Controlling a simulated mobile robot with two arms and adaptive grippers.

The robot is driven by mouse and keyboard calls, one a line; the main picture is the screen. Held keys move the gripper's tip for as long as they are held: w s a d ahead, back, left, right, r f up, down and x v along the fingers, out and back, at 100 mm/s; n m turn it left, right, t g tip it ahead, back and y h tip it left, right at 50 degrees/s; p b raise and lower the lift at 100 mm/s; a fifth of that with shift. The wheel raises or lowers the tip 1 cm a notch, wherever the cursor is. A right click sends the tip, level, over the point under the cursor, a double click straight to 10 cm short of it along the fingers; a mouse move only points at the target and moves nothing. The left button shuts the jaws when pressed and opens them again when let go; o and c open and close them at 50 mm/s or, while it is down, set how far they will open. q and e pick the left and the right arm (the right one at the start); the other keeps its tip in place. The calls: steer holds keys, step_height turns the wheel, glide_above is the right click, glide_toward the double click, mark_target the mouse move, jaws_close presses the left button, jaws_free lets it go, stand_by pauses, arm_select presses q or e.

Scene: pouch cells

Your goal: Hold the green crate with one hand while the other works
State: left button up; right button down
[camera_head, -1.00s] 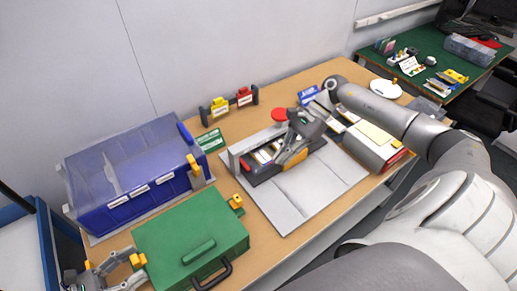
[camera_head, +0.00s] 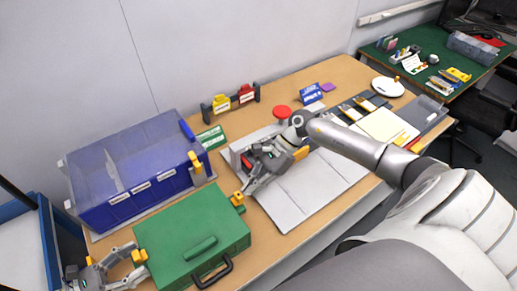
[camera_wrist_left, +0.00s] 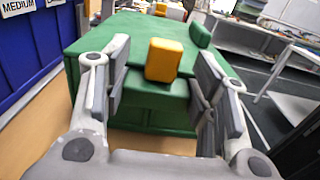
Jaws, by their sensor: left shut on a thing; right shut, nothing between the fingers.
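The green crate (camera_head: 195,232), closed, with a black handle and yellow latches, lies on the near left of the table. My right gripper (camera_head: 249,188) is shut and empty, pointing down-left over the grey tray near the crate's right corner. The right wrist and fingers hide part of the tray's contents.
A blue bin (camera_head: 130,178) with a clear lid stands behind the crate. The grey tray (camera_head: 325,185) lies in the middle, with an orange block (camera_head: 301,153) beside the right gripper. Cards and a yellow pad (camera_head: 383,125) lie to the right. A red disc (camera_head: 282,112) stands behind.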

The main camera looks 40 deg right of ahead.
mark_target(237, 199)
steer(key=shift+a, duration=1.15)
